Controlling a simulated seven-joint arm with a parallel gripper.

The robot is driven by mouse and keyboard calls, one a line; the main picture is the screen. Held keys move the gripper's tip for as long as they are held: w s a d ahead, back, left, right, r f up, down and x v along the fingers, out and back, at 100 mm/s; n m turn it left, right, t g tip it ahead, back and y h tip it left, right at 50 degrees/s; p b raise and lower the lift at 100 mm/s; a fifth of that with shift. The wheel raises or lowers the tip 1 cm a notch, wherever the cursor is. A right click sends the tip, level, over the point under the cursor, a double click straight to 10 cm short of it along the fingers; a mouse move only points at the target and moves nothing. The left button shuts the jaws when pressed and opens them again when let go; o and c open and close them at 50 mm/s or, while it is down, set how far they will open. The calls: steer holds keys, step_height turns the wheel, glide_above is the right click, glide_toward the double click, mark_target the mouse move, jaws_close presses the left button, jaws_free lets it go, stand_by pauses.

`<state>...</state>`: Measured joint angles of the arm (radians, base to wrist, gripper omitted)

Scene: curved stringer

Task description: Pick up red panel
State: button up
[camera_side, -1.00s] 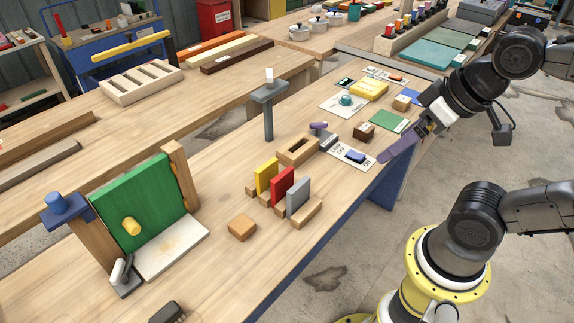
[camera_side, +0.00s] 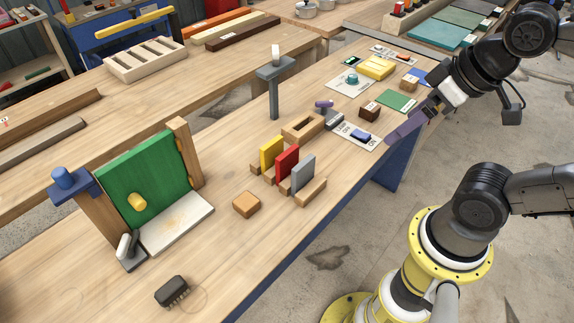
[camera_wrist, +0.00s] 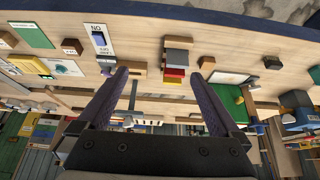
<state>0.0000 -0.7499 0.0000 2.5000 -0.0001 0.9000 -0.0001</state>
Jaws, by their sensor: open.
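The red panel (camera_side: 287,161) stands upright in a wooden slotted holder (camera_side: 311,192), between a yellow panel (camera_side: 271,152) and a grey panel (camera_side: 303,174). In the wrist view the red panel (camera_wrist: 174,73) shows ahead, between the lines of my fingers. The grey panel (camera_wrist: 178,56) is beside it there. My gripper (camera_side: 388,142) is to the right of the panels, above the table's front edge and apart from them. Its two purple fingers (camera_wrist: 157,95) are spread wide with nothing between them.
A small wooden block (camera_side: 246,204) lies left of the holder. A green-panelled stand (camera_side: 148,178) is at the left. A lamp switch plate (camera_side: 357,136) lies near my gripper. Bare tabletop lies in front of the holder.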

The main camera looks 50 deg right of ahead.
steer(key=c, duration=0.7)
steer(key=w+r+m+g, duration=0.1)
steer(key=w+r+m, duration=0.5)
steer(key=m, duration=0.6)
steer(key=m+g, duration=0.5)
steer(key=m, duration=0.1)
glide_above(287, 152)
step_height(287, 152, down, 18)
steer(key=shift+f, duration=3.15)
